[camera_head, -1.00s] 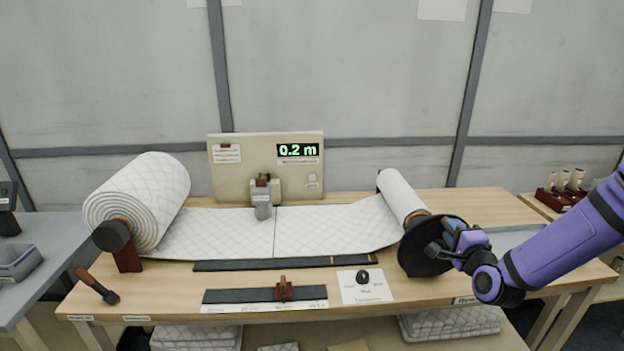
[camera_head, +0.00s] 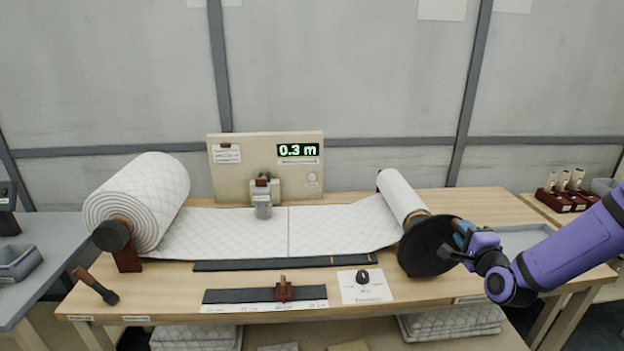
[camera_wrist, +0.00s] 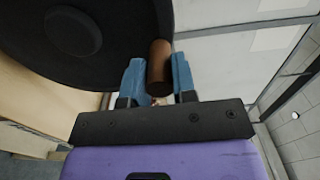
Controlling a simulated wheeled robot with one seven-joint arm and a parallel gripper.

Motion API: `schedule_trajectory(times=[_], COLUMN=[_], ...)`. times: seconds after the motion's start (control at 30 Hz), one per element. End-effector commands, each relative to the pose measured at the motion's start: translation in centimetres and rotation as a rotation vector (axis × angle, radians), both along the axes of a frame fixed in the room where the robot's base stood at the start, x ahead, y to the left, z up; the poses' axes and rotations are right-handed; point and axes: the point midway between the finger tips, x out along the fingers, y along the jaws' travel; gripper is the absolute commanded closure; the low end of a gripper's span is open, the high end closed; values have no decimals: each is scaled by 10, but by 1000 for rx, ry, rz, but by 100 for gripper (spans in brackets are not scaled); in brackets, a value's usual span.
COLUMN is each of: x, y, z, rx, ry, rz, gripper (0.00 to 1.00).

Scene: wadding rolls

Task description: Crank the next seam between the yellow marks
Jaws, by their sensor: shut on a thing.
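The white quilted wadding (camera_head: 230,230) runs flat from the large roll (camera_head: 140,200) at left to the thin take-up roll (camera_head: 400,195) at right. A seam (camera_head: 288,232) crosses it, left of both yellow marks (camera_head: 333,261) on the dark strip (camera_head: 250,265) along its front edge. The black crank disc (camera_head: 425,247) stands at the front end of the take-up roll. My gripper (camera_head: 464,238) is at the disc's right side; in the wrist view my gripper (camera_wrist: 157,80) is shut on the brown crank handle (camera_wrist: 159,65). The display (camera_head: 298,150) reads 0.3 m.
A clamp-like head (camera_head: 262,203) stands over the wadding's back edge. A grey tray (camera_head: 515,238) lies behind my arm.

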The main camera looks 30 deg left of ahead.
Motion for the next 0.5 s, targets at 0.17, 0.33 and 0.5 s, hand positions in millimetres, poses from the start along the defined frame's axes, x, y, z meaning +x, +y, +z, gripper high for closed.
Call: schedule_trajectory(times=[0.17,0.33,0.5], x=[2,2,3], y=[-4,-4,-5], z=[-3,-3,-4], rx=[-1,-1,-1], ry=[4,4,4], rz=[0,0,0], gripper=[90,90,90])
